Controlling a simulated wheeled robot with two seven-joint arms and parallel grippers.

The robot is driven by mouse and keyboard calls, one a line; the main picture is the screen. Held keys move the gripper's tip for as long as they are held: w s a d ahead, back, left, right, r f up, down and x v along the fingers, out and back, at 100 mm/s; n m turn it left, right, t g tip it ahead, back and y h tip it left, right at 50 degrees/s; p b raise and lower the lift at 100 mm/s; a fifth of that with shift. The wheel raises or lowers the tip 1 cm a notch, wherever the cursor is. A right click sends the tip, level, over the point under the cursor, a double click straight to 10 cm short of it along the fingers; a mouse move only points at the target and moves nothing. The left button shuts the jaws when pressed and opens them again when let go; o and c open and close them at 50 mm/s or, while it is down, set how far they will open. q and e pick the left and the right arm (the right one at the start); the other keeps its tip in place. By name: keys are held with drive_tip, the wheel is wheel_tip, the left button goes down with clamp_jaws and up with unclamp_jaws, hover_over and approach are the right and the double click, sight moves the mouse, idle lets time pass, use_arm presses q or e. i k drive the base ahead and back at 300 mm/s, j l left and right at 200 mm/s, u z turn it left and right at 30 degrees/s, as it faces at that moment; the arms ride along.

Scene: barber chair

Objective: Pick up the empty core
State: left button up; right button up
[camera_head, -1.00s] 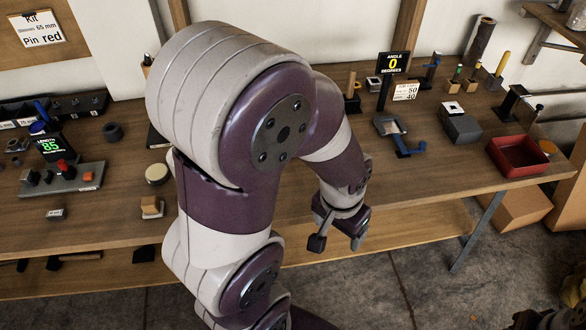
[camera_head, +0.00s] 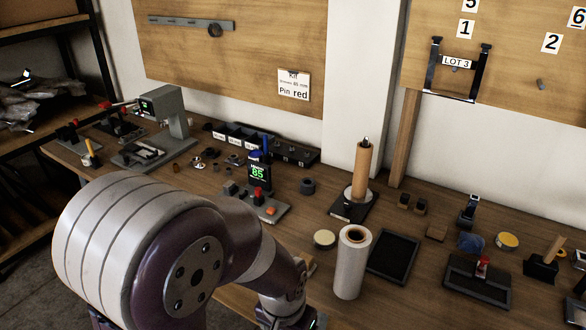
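A brown bare tube (camera_head: 362,172), which looks like the empty core, stands upright on a thin rod with a black base (camera_head: 350,208), towards the back of the bench. A white wrapped roll (camera_head: 352,265) stands upright in front of it; a brown core shows in its top end. My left arm comes in from the lower left. Its wrist ends at the bottom edge, left of the white roll, and only a dark bit of the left gripper (camera_head: 308,322) shows; its fingers are cut off. My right gripper is out of view.
A black tray (camera_head: 394,257) lies right of the white roll. A dark fixture with a red knob (camera_head: 482,268) is farther right. A display reading 85 (camera_head: 259,175) and a grey machine (camera_head: 165,120) are to the left. Several small parts lie across the bench.

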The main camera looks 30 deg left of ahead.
sight(363, 160)
drive_tip(key=u, duration=0.45)
drive_tip(key=k+z, duration=0.3)
drive_tip(key=k+l+z, duration=0.3)
drive_tip(key=i+j+z, duration=0.2)
drive_tip(key=j+z, duration=0.65)
drive_tip(key=j, duration=0.25)
drive_tip(key=j+z, duration=0.45)
drive_tip(key=j, duration=0.15)
drive_tip(key=j+z, duration=0.45)
drive_tip(key=j, duration=0.2)
